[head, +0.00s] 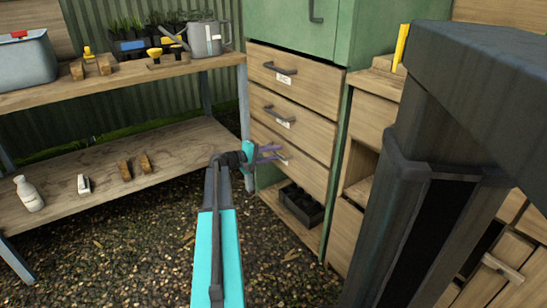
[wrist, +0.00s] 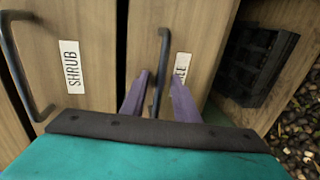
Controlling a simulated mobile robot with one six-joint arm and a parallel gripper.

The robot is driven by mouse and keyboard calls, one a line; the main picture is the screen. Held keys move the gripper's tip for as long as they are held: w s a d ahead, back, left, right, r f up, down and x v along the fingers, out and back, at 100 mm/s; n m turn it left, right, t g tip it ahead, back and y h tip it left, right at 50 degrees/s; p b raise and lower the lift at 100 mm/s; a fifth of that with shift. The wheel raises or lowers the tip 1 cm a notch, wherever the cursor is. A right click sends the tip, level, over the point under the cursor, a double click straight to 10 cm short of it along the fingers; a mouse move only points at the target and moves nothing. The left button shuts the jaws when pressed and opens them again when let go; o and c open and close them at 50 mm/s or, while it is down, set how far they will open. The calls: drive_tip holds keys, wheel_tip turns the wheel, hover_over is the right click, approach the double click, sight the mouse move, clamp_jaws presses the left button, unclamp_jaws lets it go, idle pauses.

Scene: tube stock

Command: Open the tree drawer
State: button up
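The tree drawer (head: 312,173) is the lowest of three wooden drawers in the green cabinet and looks closed. Its label (wrist: 183,66) is partly hidden in the wrist view, showing only "EE". My gripper (head: 272,154) is at the front of this drawer. In the wrist view its two purple fingers (wrist: 160,98) are apart, with the drawer's dark bar handle (wrist: 161,62) between them. A gap shows between the handle and the fingers, mostly on the right side. In the head view the handle is hard to tell from the fingers.
The shrub drawer (wrist: 72,25) above is closed, its handle (wrist: 14,62) standing out. A black crate (head: 301,205) sits on the shelf below. A wooden bench (head: 150,75) stands at left, with a watering can (head: 206,38). Gravel floor (head: 150,240) is clear in front.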

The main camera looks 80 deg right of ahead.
drive_tip(key=shift+s+d, duration=0.15)
clamp_jaws()
